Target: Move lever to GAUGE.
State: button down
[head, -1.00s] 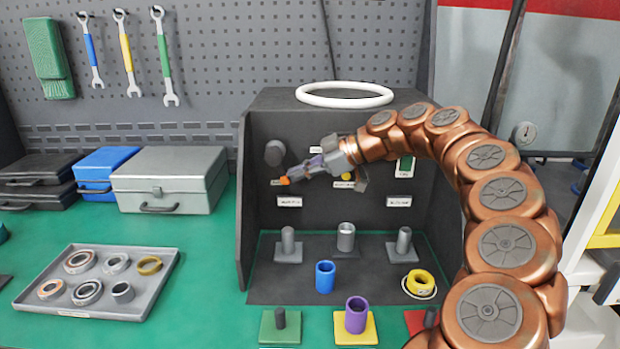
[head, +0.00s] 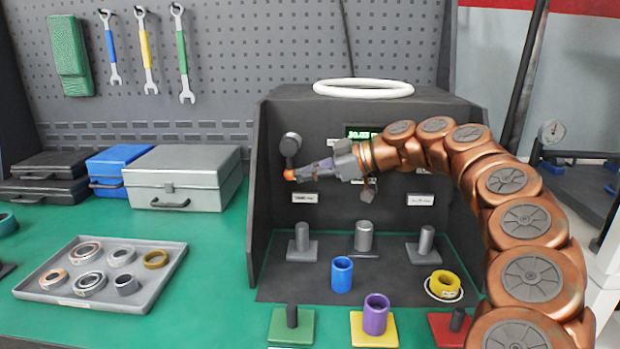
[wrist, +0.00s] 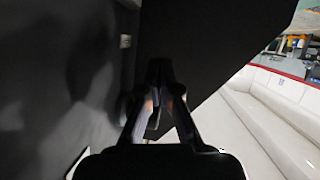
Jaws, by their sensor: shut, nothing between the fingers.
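A round grey knob (head: 290,143) with a short stem pointing down is on the left of the dark test box's back panel; it looks like the lever. The gripper is shut and empty. The wrist view also shows my gripper (wrist: 153,108) against dark panels. Small white labels, such as the one at lower left (head: 305,198), are too small to read surely; I cannot tell which is GAUGE. My gripper and wrist hide the panel's middle.
The box (head: 262,190) has side walls, and a white ring (head: 363,88) lies on top. Grey posts (head: 303,240), a blue cylinder (head: 342,274) and a yellow ring (head: 445,283) stand on its floor. A green display (head: 360,132) is lit behind my wrist.

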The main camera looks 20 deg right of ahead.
jog(key=shift+a+f, duration=0.1)
jog(key=shift+a, duration=0.35)
jog(key=shift+s+d, duration=0.1)
jog(key=v, duration=0.8)
jog(key=shift+w+d, duration=0.15)
jog(key=shift+w, duration=0.1)
